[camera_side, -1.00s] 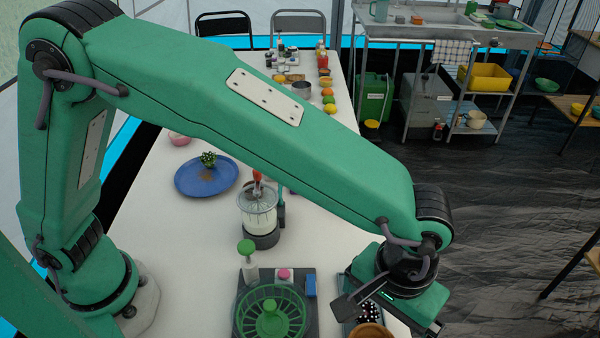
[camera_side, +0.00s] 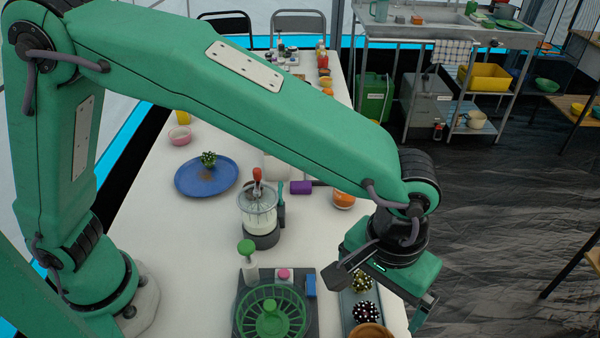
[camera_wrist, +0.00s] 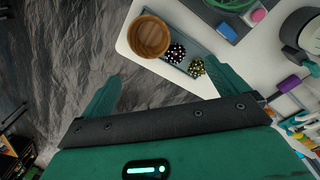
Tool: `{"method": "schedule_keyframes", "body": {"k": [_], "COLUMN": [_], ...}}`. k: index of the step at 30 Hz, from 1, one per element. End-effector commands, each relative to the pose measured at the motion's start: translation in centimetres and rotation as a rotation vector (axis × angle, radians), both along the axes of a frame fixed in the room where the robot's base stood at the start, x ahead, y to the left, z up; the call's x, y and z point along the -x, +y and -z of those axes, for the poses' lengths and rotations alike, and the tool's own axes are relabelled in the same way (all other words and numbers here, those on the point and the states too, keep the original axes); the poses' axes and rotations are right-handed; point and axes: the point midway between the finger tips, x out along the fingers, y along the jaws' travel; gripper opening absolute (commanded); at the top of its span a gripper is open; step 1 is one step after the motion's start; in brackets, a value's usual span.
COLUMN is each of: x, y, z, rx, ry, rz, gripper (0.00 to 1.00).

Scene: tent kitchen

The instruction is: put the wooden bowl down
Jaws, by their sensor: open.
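The wooden bowl (camera_side: 371,331) is at the bottom edge of the side view, partly cut off. In the wrist view the whole bowl (camera_wrist: 150,36) shows upright and empty at one end of a grey-blue tray (camera_wrist: 196,44), near the white table's edge. My gripper (camera_side: 380,297) is open and empty, above and apart from the bowl. In the wrist view its two green fingers (camera_wrist: 168,92) are spread wide, with nothing between them.
A black dotted ball (camera_side: 366,312) and a gold dotted ball (camera_side: 361,283) lie beside the bowl on the tray. A dark rack with a green basket (camera_side: 270,312) stands to the left, with a blender (camera_side: 259,215) behind. Dark floor lies to the right.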

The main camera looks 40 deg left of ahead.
Motion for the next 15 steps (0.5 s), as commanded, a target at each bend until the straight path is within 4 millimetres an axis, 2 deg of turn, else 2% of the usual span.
{"method": "schedule_keyframes", "body": {"k": [5, 9, 15], "x": [-2.0, -3.2, -3.6], "y": [4.7, 9.3, 16.1], "z": [-2.9, -5.2, -7.9], "rx": [0.036, 0.063, 0.089], "ry": [-0.037, -0.077, -0.145], "rz": [-0.008, -0.009, -0.01], "gripper": [0.99, 0.99, 0.99]}}
